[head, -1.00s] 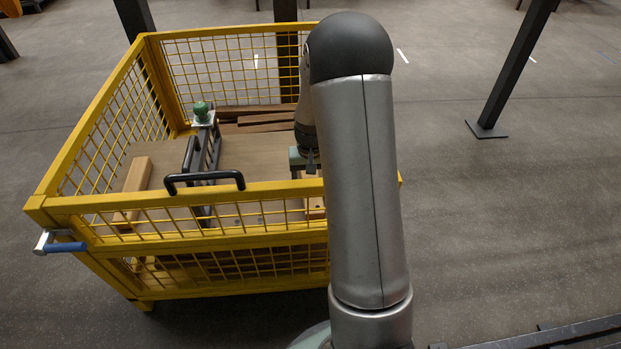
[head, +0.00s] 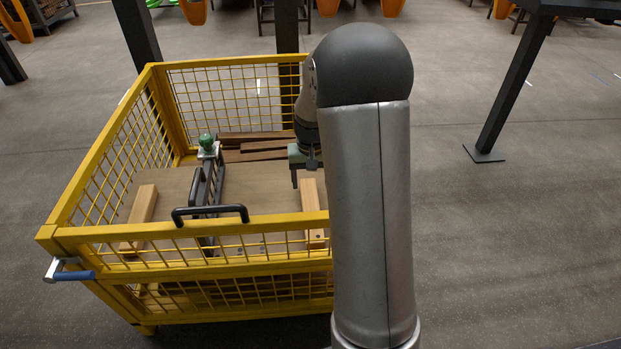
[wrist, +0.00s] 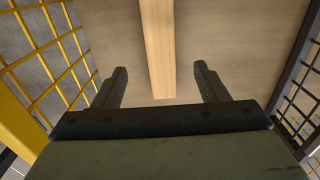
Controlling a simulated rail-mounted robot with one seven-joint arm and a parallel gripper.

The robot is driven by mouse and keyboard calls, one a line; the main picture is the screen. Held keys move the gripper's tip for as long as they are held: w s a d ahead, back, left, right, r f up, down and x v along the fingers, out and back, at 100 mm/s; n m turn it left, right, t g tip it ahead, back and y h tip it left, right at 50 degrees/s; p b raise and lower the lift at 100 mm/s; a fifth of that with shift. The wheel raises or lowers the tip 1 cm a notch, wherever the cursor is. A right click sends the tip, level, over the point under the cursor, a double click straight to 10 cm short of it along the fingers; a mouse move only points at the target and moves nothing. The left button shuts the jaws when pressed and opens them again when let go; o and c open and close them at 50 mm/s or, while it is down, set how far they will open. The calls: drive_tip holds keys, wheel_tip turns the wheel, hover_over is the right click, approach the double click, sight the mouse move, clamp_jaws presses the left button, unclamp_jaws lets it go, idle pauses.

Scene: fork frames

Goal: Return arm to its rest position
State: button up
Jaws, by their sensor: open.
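My gripper (wrist: 160,85) is open and empty in the wrist view, its two dark fingers spread apart. A pale wooden block (wrist: 158,45) lies on the brown board beyond and between the fingertips, and nothing is held. In the head view my gripper (head: 303,178) hangs inside the yellow cage at its right side, partly hidden by my arm. The same block (head: 311,205) lies on the board below it.
A yellow mesh cage (head: 190,232) surrounds the board (head: 175,181). A black frame with handles (head: 210,212) stands inside, with another wooden block (head: 141,217) to its left. Dark planks (head: 255,148) lie at the back. A dark post (head: 505,95) stands to the right.

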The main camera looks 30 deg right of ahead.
drive_tip(key=s+a+r+n+p, duration=0.1)
drive_tip(key=s+a+r+p, duration=0.4)
drive_tip(key=r, duration=0.8)
drive_tip(key=s+a+r+n+p, duration=0.2)
drive_tip(key=s+a+r+p, duration=0.3)
drive_tip(key=s+r+p, duration=0.5)
drive_tip(key=s+a+r+n+p, duration=0.1)
drive_tip(key=s+a+r+p, duration=0.4)
drive_tip(key=r+p, duration=1)
drive_tip(key=s+r, duration=0.1)
drive_tip(key=s, duration=0.2)
drive_tip(key=shift+s+a+n+p, duration=0.15)
drive_tip(key=shift+s+n+p, duration=0.15)
drive_tip(key=shift+s, duration=0.05)
